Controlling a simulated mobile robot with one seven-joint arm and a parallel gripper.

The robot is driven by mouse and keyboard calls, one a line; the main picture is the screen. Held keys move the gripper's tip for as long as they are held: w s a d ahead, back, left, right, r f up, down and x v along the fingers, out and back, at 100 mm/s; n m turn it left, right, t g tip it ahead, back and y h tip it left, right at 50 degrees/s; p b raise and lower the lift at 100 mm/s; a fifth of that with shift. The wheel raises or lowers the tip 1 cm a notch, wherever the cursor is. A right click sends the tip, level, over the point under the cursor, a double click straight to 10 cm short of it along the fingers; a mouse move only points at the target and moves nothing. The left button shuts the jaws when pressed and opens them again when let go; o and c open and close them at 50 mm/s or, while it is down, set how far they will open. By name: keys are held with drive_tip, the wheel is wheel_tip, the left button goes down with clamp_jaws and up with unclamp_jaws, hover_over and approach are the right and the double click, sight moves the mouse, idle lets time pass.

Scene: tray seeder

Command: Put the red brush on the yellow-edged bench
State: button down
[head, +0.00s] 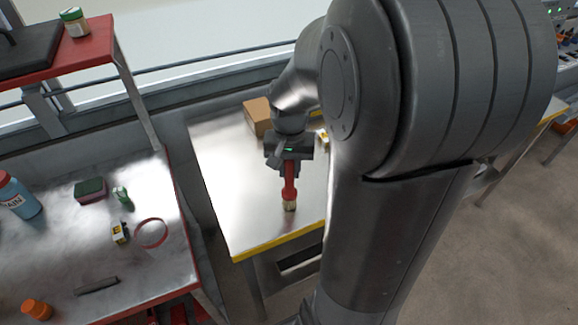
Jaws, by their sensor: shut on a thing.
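The red brush (290,190) hangs upright from my gripper (289,162), its pale bristle end down. My gripper is shut on the upper part of its handle. The brush is over the yellow-edged bench (237,178), near the front edge with the yellow strip. I cannot tell whether the bristles touch the metal top. My arm hides the right part of the bench.
A cardboard box (257,115) stands at the back of the bench. The bench's left side is clear. A red-edged bench (65,255) on the left holds a blue bottle (20,197), a sponge (90,190), a red ring (151,233) and an orange-capped item (36,309).

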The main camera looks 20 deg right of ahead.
drive_tip(key=c, duration=1.2)
unclamp_jaws()
drive_tip(key=shift+f, duration=0.1)
